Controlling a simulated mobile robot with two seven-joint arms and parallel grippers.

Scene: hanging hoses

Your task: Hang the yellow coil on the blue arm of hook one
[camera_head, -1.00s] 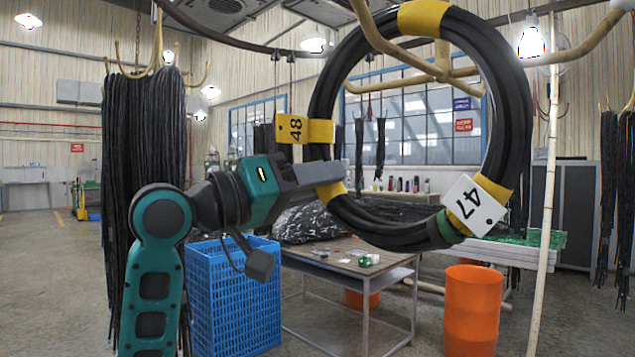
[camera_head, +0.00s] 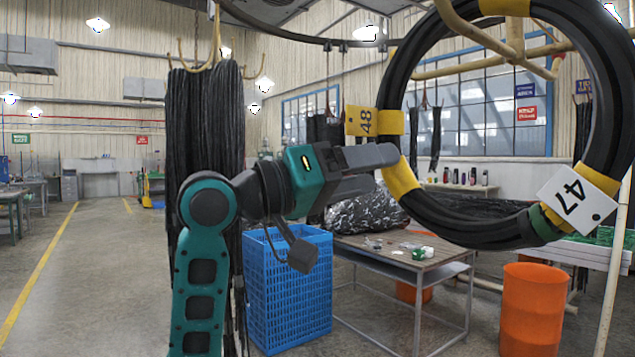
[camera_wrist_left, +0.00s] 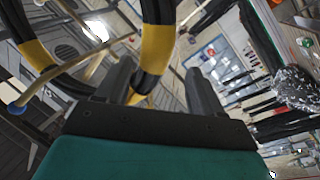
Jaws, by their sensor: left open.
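A large black hose coil with yellow bands (camera_head: 400,178) stands upright at the right of the head view. It carries a yellow tag 48 and a white tag 47. My left gripper (camera_head: 385,158) is open at the coil's lower left. In the left wrist view its fingers (camera_wrist_left: 155,88) stand on either side of a yellow-banded part of the coil (camera_wrist_left: 157,48). Pale yellow hook arms (camera_head: 480,62) show through and behind the ring; I cannot tell whether the coil rests on one. One arm has a blue tip (camera_wrist_left: 17,108) in the left wrist view. My right gripper is not in view.
Long black hoses (camera_head: 203,130) hang from another hook at the left. A blue crate (camera_head: 288,290), a table (camera_head: 400,258) and an orange bin (camera_head: 532,310) stand below. A pale pole (camera_head: 614,270) rises at the right. The floor at the left is clear.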

